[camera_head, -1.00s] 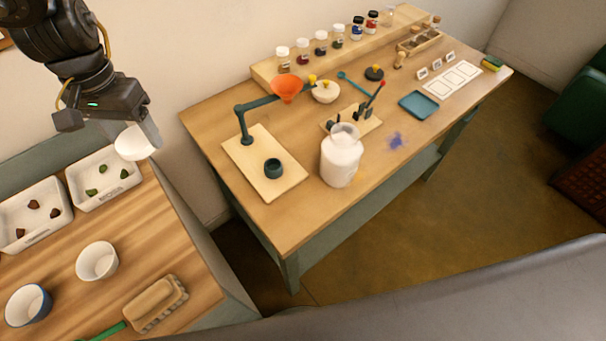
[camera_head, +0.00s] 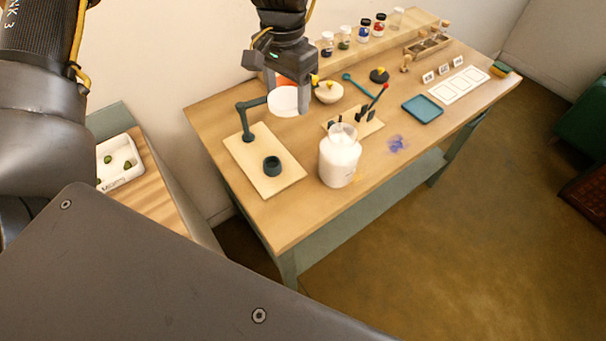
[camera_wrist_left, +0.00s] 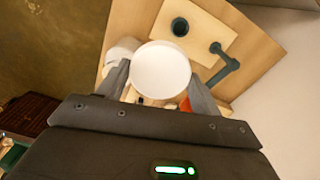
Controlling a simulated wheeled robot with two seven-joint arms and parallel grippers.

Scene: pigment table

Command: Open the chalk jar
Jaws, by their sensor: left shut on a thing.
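The chalk jar (camera_head: 338,165) is a pale glass jar with white contents, upright near the front edge of the table. Its neck shows no lid on it. My left gripper (camera_head: 287,96) is shut on a white round lid (camera_head: 284,101), held above the table, up and left of the jar in the head view. In the left wrist view the lid (camera_wrist_left: 160,70) sits between both fingers (camera_wrist_left: 160,85). The jar (camera_wrist_left: 120,50) shows there partly hidden behind the lid and a finger. My right gripper is not in view.

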